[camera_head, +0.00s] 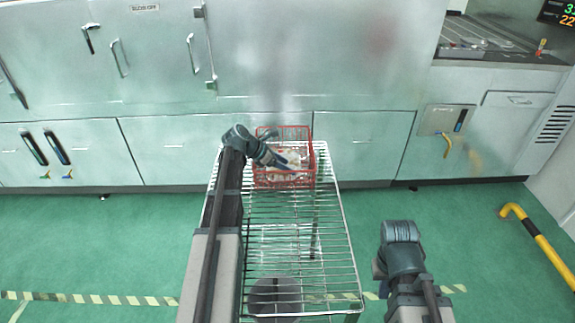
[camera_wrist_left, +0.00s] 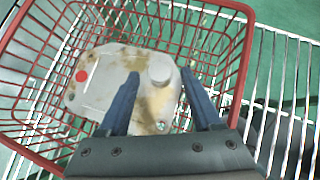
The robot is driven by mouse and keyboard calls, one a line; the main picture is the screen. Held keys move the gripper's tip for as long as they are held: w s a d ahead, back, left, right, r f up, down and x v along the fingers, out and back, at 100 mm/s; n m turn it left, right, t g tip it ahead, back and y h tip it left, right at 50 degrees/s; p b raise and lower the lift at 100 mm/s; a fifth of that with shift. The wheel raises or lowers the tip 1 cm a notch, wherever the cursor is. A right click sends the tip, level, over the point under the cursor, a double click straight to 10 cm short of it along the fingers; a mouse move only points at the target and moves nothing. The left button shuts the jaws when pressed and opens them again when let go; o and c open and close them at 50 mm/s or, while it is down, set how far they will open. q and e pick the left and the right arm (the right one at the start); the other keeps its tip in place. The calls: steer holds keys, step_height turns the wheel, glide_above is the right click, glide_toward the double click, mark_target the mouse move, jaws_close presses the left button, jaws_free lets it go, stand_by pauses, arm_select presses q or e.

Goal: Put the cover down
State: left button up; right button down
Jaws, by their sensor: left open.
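The cover (camera_wrist_left: 105,75) is a grey-white cast plate with brownish stains, a red dot and a round raised boss. It lies inside a red wire basket (camera_wrist_left: 238,60), which also shows in the head view (camera_head: 311,155). My left gripper (camera_wrist_left: 163,85) is open over the basket, its two blue fingers spread above the cover on either side of the boss side. In the head view my left gripper (camera_head: 283,163) reaches into the basket from the left. Whether the fingers touch the cover cannot be told. My right arm is at the lower right, its fingers not visible.
The basket stands at the far end of a wire rack (camera_head: 270,235); the rack's nearer shelf is bare. A dark round object (camera_head: 275,297) shows beneath the near end. Metal cabinets (camera_head: 270,60) stand behind the rack. A yellow-black rail (camera_head: 540,240) is at right.

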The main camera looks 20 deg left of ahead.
arm_select(q)
steer(key=p+v, duration=0.6)
steer(key=v, duration=0.5)
steer(key=shift+p, duration=0.4)
steer(key=shift+f, duration=0.1)
